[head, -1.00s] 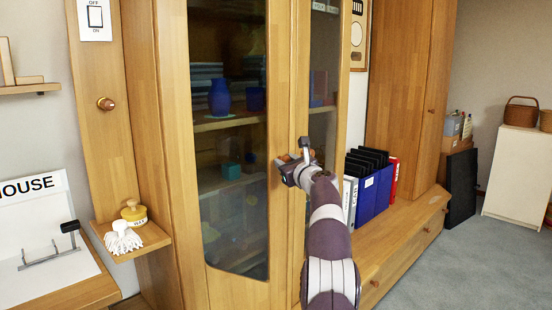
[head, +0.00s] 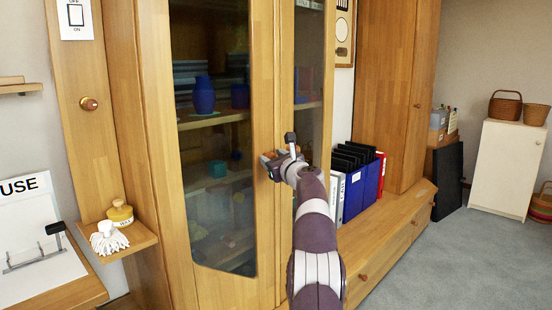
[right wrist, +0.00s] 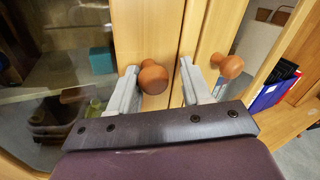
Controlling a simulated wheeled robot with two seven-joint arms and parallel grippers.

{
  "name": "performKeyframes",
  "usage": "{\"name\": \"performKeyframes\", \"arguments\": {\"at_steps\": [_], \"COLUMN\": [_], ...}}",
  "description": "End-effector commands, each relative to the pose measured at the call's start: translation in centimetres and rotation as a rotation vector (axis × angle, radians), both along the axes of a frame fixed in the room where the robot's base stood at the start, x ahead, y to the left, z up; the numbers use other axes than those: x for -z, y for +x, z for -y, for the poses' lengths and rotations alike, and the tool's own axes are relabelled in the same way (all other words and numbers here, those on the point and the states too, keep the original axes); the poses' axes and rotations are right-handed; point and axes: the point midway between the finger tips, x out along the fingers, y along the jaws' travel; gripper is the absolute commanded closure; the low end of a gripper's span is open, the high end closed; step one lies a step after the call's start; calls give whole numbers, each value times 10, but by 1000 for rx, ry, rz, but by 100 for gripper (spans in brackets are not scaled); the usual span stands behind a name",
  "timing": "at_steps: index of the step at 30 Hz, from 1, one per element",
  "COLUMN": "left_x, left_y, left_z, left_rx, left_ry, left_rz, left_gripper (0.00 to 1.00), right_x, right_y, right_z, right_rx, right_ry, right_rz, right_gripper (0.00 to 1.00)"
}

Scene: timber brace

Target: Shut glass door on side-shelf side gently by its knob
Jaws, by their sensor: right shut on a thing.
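The left glass door (head: 213,130), on the side-shelf side, has a wooden frame and stands close to the right glass door (head: 308,95). I cannot tell whether it is fully flush. Its round brown knob (right wrist: 152,77) sits between the fingers of my right gripper (right wrist: 157,88) in the right wrist view, and the gripper is shut on it. In the head view my right gripper (head: 279,166) hides most of the knobs. The right door's knob (right wrist: 230,66) is just outside the right finger. My left gripper is not in view.
Binders (head: 355,188) stand on the low ledge right of my arm. Blue vases (head: 204,95) and other items are behind the glass. Carpet is open at right.

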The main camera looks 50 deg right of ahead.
Motion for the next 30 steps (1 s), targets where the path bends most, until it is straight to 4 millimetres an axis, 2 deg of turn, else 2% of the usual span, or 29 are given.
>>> {"name": "performKeyframes", "arguments": {"at_steps": [1, 5, 8, 15, 22, 25, 30], "left_x": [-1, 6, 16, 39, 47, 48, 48], "left_y": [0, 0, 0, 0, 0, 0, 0], "left_z": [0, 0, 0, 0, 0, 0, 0], "left_rx": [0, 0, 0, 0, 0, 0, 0], "left_ry": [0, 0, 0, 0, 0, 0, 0], "left_rz": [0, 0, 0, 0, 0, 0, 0], "left_gripper": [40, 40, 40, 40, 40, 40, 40], "right_x": [-7, -5, -3, -2, -4, -4, -4], "right_y": [2, -3, -14, -57, -108, -121, -128], "right_z": [-4, -6, -10, -23, -40, -44, -47], "right_rx": [-3, -4, -4, 1, 3, 3, 3], "right_ry": [-3, -5, -5, -3, -2, -2, -1], "right_rz": [11, 11, 11, 9, 10, 9, 9], "right_gripper": [56, 56, 56, 56, 56, 56, 56]}}
